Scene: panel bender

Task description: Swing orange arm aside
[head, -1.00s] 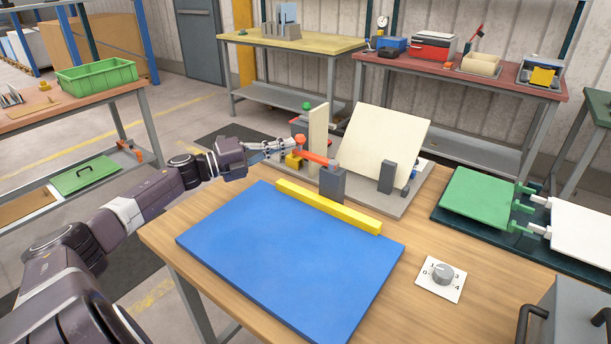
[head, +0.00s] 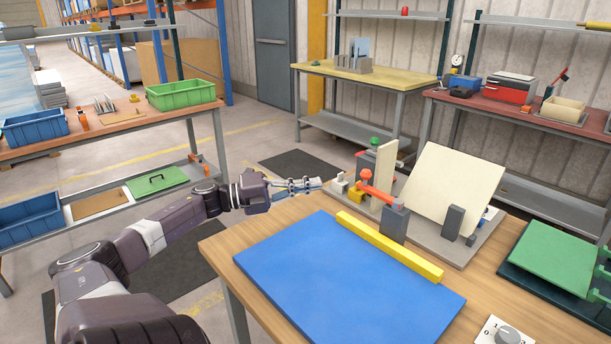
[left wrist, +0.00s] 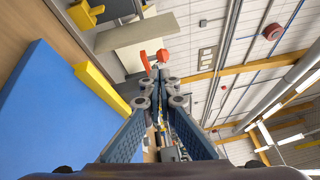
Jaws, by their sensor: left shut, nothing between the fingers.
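The orange arm (head: 381,194) reaches left from the top of a dark grey block (head: 394,224) on the fixture, with a round orange-red knob (head: 366,174) at its free end. My left gripper (head: 319,183) is shut and empty, a short way left of the knob and apart from it. In the left wrist view, the orange arm's red-orange parts (left wrist: 162,55) show just beyond the closed fingertips (left wrist: 158,78). My right gripper is not in view.
The fixture's grey base plate (head: 435,245) carries an upright cream board (head: 386,170) and a tilted cream panel (head: 452,190). A yellow bar (head: 388,246) lies along the blue sheet (head: 345,275) on the wooden table (head: 225,250). A green plate (head: 552,258) is at right.

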